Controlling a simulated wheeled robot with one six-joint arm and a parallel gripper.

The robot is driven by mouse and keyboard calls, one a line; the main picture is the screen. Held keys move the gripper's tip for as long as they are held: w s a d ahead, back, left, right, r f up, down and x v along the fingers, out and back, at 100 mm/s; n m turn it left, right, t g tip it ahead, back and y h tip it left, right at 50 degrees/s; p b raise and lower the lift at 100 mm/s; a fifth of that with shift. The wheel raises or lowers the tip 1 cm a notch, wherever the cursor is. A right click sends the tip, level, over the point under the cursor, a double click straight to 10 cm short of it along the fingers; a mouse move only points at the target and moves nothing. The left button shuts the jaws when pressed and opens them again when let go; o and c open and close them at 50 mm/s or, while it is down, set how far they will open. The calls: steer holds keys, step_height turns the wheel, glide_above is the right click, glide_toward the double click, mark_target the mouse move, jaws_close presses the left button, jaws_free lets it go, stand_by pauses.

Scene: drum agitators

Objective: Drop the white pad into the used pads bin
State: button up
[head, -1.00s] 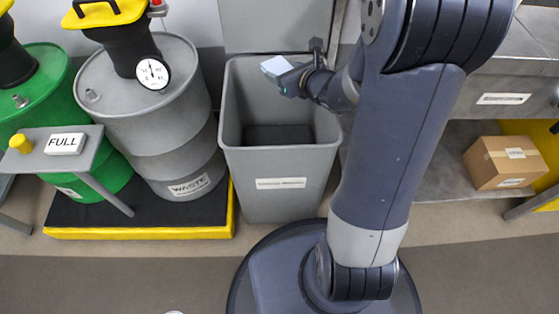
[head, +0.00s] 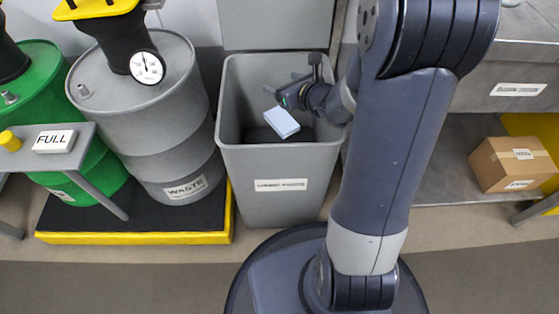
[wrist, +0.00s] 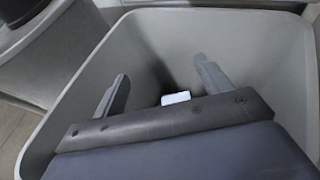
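The white pad (head: 281,121) is inside the mouth of the grey used pads bin (head: 278,177), tilted, just below my gripper (head: 290,97) in the head view. My gripper is over the bin's opening. In the wrist view the two fingers of my gripper (wrist: 158,85) stand wide apart. The pad (wrist: 175,98) shows small between and beyond them, touching neither finger. The gripper body hides part of the bin (wrist: 150,45) there. The head view does not show whether the pad touches the bin's inside.
The bin's raised lid (head: 273,25) stands behind the opening. A grey waste drum (head: 150,110) and a green drum (head: 85,125) stand to the left on a yellow-edged platform (head: 135,238). A cardboard box (head: 510,163) sits on a shelf at the right.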

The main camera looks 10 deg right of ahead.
steer(key=shift+o, duration=1.1)
steer(key=p+v, duration=0.2)
steer(key=v, duration=0.5)
steer(key=shift+s, duration=0.25)
steer(key=shift+w, duration=0.1)
steer(key=b+x, duration=0.2)
steer(key=x, duration=0.6)
step_height(320, 180, up, 6)
steer(key=p, duration=0.4)
steer(key=shift+s+d+p, duration=0.15)
steer(key=shift+s+p, duration=0.15)
steer(key=shift+p, duration=0.05)
